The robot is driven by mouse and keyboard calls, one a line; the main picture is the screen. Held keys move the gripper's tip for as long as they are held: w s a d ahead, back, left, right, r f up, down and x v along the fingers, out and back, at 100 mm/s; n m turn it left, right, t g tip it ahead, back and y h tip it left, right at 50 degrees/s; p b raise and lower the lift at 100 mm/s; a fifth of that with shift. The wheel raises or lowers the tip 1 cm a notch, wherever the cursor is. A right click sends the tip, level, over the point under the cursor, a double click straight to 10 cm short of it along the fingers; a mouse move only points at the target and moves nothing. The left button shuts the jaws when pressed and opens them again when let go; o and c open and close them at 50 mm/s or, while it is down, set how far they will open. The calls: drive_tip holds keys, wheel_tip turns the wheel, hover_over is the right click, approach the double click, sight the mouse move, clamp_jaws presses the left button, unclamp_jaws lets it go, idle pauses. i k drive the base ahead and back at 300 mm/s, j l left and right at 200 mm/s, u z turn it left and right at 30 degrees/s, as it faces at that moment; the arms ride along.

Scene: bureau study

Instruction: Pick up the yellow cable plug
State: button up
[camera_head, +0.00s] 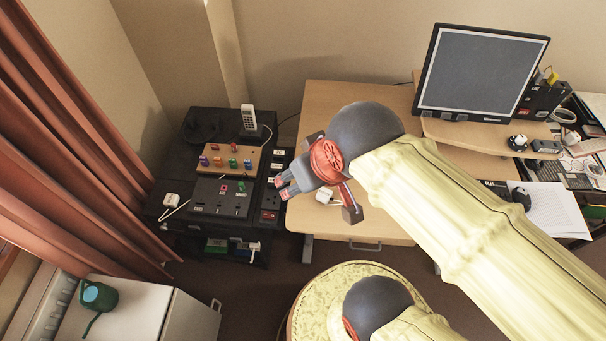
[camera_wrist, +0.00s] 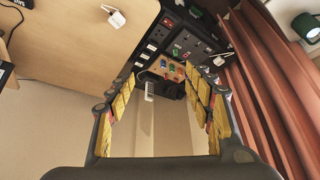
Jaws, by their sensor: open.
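A small yellow plug-like thing (camera_head: 551,77) sticks up from a black socket box (camera_head: 541,98) at the far right, beside the monitor; it is too small to tell for sure that it is the yellow cable plug. I do not make it out in the wrist view. My gripper (camera_head: 284,187) is far to its left, above the left edge of the wooden desk (camera_head: 322,97). In the wrist view my gripper (camera_wrist: 162,80) is open, with yellow pads on both fingers and nothing between them.
A black cabinet at left carries a wooden board (camera_head: 219,158) with several coloured plugs, a control panel (camera_head: 220,198) and a white phone (camera_head: 249,117). A white adapter (camera_head: 325,196) lies on the desk. The monitor (camera_head: 483,70) stands behind. Red curtains (camera_head: 75,130) hang at left.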

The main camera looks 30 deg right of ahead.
sight(554, 77)
drive_tip(key=k+l, duration=0.25)
drive_tip(key=l+z, duration=0.1)
drive_tip(key=z, duration=0.35)
drive_tip(key=k+l+z, duration=0.1)
drive_tip(key=z, duration=0.3)
drive_tip(key=l+z, duration=0.2)
drive_tip(key=z, duration=1.15)
